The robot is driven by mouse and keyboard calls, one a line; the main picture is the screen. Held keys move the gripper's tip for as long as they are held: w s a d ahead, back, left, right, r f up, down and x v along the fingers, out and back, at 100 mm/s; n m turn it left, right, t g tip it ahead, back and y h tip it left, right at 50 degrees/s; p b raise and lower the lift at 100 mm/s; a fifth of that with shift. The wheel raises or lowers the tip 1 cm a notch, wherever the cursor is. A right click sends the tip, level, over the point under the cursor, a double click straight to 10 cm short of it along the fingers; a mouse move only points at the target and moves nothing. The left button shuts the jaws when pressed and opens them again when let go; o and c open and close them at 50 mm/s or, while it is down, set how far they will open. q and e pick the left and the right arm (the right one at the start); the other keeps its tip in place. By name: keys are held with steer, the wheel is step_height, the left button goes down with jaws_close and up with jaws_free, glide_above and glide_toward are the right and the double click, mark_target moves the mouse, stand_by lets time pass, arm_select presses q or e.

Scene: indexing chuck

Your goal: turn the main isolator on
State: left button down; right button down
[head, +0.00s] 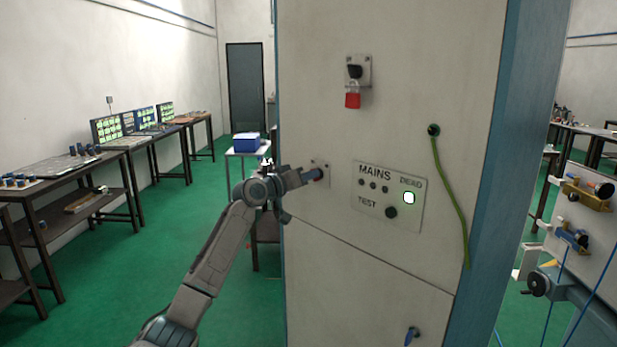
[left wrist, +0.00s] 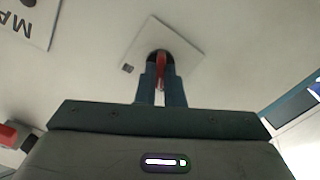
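A tall pale cabinet (head: 420,270) stands in front of me. A small square plate (head: 318,160) on its left side carries a red handle, which shows clearly in the left wrist view (left wrist: 160,66) over a dark round base. My left gripper (head: 315,175) reaches it from the left, and its two blue fingers lie close on either side of the handle, closed on it. Above is a black rotary switch (head: 354,71) with a red padlock (head: 352,101) hanging below it. I cannot read which switch is labelled the main isolator. My right gripper is not in view.
Benches (head: 75,165) stand along the left wall. Green floor (head: 120,265) is clear left of the cabinet.

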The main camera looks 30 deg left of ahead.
arm_select(q)
steer(key=m+b, duration=0.9)
steer(key=m, duration=0.2)
steer(key=shift+d+m+b, duration=0.1)
steer(key=shift+m+b, duration=0.2)
stand_by(0.3)
stand_by(0.4)
steer(key=c, duration=1.5)
jaws_free()
steer(key=shift+c, duration=0.2)
